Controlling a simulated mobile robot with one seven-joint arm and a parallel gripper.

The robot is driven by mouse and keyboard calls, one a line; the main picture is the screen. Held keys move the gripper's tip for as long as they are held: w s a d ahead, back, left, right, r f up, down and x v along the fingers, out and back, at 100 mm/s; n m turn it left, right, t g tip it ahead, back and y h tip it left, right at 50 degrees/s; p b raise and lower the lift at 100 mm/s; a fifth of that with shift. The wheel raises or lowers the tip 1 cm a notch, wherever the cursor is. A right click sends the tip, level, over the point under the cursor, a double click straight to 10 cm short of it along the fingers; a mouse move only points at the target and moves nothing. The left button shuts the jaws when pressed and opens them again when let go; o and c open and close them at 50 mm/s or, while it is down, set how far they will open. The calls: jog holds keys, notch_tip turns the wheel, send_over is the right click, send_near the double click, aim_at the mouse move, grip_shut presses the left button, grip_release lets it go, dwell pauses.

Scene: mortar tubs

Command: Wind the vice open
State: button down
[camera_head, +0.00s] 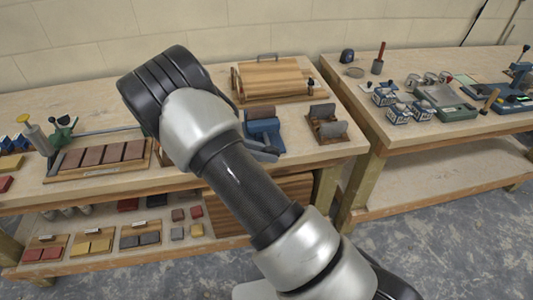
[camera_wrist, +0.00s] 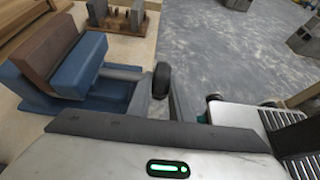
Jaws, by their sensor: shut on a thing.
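The blue vice (camera_head: 265,128) stands near the front edge of the left bench, right of my arm. In the wrist view, the vice (camera_wrist: 84,66) fills the left side. A brown block (camera_wrist: 45,52) sits between its jaws, with no clear gap visible. A grey screw bar runs from the vice towards a dark round knob (camera_wrist: 161,78). My gripper (camera_wrist: 161,88) has its two fingers on either side of this knob, shut on it. In the head view, my arm hides the knob and most of my gripper.
A wooden stand with grey pieces (camera_head: 327,124) is right of the vice. A slatted wooden box with a handle (camera_head: 272,78) stands behind it. A tray of brown blocks (camera_head: 104,157) lies left of my arm. A second bench (camera_head: 420,130) is beyond a floor gap.

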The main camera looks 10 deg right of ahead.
jog(key=shift+w+h, duration=0.2)
jog(key=shift+h, duration=0.6)
jog(key=c, duration=1.6)
grip_release()
jog(key=shift+a, duration=0.1)
jog(key=v, duration=1.1)
jog(key=shift+a, duration=0.45)
